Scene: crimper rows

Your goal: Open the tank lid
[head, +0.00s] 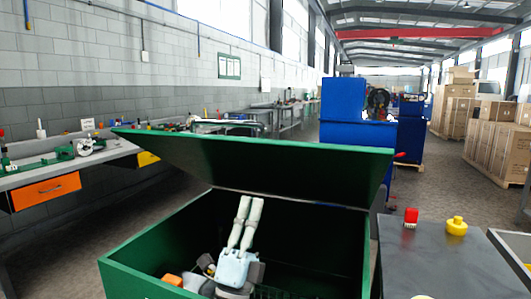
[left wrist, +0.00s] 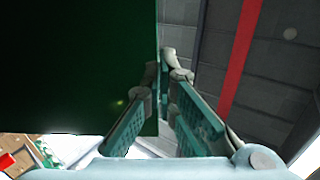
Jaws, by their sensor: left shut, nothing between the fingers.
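The green tank (head: 150,262) stands in front of me in the head view. Its green lid (head: 270,168) is tilted up, hinged side toward the back, so the opening and dark inside show. In the left wrist view the lid (left wrist: 75,70) fills the left half as a dark panel. My left gripper (head: 250,199) is at the opening, fingers pointing up toward the lid's underside. In the left wrist view its fingers (left wrist: 167,58) are together and empty, beside the lid's edge. Whether they touch the lid is unclear. My right gripper is not in view.
A grey table (head: 445,262) at right holds a red part (head: 411,217) and a yellow part (head: 456,225). A workbench with an orange drawer (head: 46,191) stands left. Blue machines (head: 350,140) stand behind the lid. Cardboard boxes (head: 495,150) are at far right.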

